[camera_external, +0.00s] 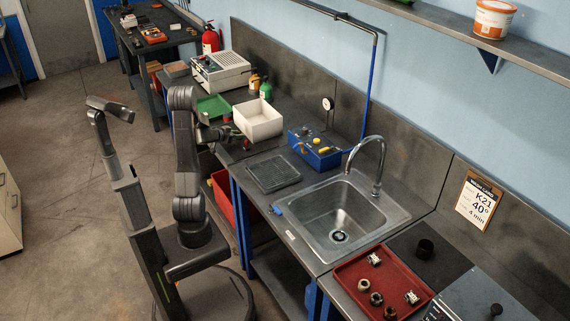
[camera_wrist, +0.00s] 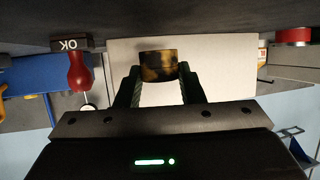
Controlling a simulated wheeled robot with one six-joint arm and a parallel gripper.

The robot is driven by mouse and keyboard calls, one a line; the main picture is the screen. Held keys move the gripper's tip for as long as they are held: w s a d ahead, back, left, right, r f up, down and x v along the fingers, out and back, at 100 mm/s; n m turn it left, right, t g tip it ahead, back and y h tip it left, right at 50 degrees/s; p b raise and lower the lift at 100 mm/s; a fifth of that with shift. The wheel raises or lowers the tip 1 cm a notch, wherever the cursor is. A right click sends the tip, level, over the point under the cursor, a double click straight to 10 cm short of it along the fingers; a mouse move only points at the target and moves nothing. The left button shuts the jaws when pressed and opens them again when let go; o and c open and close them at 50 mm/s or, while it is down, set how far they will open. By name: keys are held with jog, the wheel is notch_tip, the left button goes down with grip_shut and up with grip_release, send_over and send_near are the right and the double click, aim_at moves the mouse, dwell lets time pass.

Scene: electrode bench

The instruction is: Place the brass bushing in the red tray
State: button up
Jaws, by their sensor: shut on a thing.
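My gripper (camera_wrist: 160,90) is shut on the brass bushing (camera_wrist: 158,66), a short mottled yellow-brown and dark cylinder between the fingertips in the wrist view. In the external view my gripper (camera_external: 230,133) is at the left part of the bench, in front of the white bin (camera_external: 262,132); the bushing is too small to make out there. The red tray (camera_external: 349,270) lies on the near right end of the bench, beyond the sink and far from my gripper. Several ring-shaped parts and metal fittings lie in it.
A red-handled OK stamp (camera_wrist: 78,68) is beside the gripper in the wrist view. A green tray (camera_external: 213,107), a blue box (camera_external: 315,150), a black drain mat (camera_external: 273,173) and a sink (camera_external: 340,215) with a tall faucet (camera_external: 380,160) line the bench. A red bin (camera_external: 222,195) is below.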

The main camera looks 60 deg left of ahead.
jog(key=shift+f, duration=0.9)
jog(key=shift+f, duration=0.2)
jog(key=o, duration=1.2)
jog(key=shift+r, duration=0.25)
jog(key=p+v, duration=0.1)
jog(key=v, duration=0.9)
jog(key=shift+s+r, duration=0.15)
jog(key=shift+s, duration=0.2)
jog(key=shift+o, duration=0.4)
jog(key=shift+s+d+r, duration=0.15)
jog(key=shift+s, duration=0.4)
